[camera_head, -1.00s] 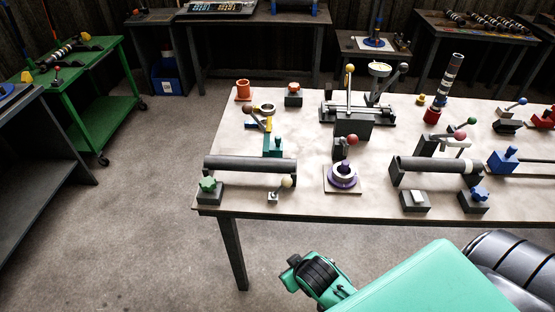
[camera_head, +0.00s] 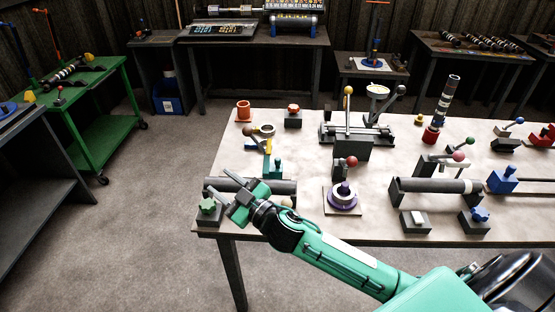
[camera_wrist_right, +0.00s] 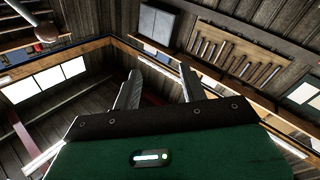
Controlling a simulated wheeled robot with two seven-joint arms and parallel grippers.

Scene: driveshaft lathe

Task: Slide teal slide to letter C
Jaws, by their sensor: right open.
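A teal slide (camera_head: 277,168) stands at the left part of the workbench, on a small coloured fixture with yellow and blue parts. Letters on it are too small to read. My right gripper (camera_head: 230,201) is at the bench's front left corner, in front of and left of the teal slide and apart from it. It hides part of the dark horizontal cylinder. In the right wrist view its two fingers (camera_wrist_right: 160,84) are spread, with nothing between them; that view shows walls and ceiling. My left gripper is out of view.
The dark cylinder (camera_head: 285,187) lies between my gripper and the teal slide. A green knob (camera_head: 207,206) on a block is just left of my gripper. A purple ring fixture (camera_head: 343,200) stands to the right. Bare bench top lies around the slide's right side.

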